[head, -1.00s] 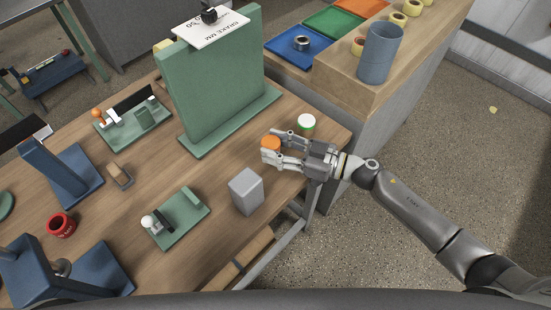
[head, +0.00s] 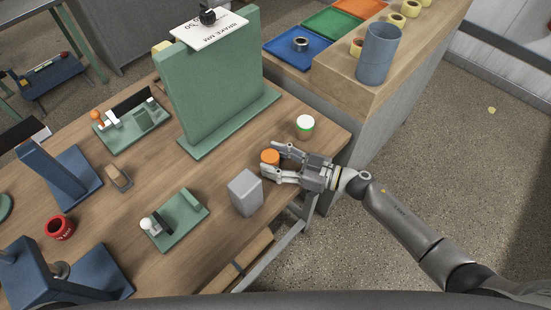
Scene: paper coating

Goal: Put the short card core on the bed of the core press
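My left gripper is not in view. I cannot tell for certain which thing is the short card core. A red ring-shaped roll (head: 60,228) lies at the left between two blue metal stands (head: 65,178). I cannot tell which fixture is the core press; a low green fixture (head: 181,222) lies near the front.
A white, green-rimmed jar (head: 305,126) stands behind my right gripper. A grey block (head: 245,192) stands in front-left of it. A tall green panel (head: 215,85) rises behind. A blue-grey cup (head: 379,53) stands on the cabinet, beside coloured trays (head: 331,23).

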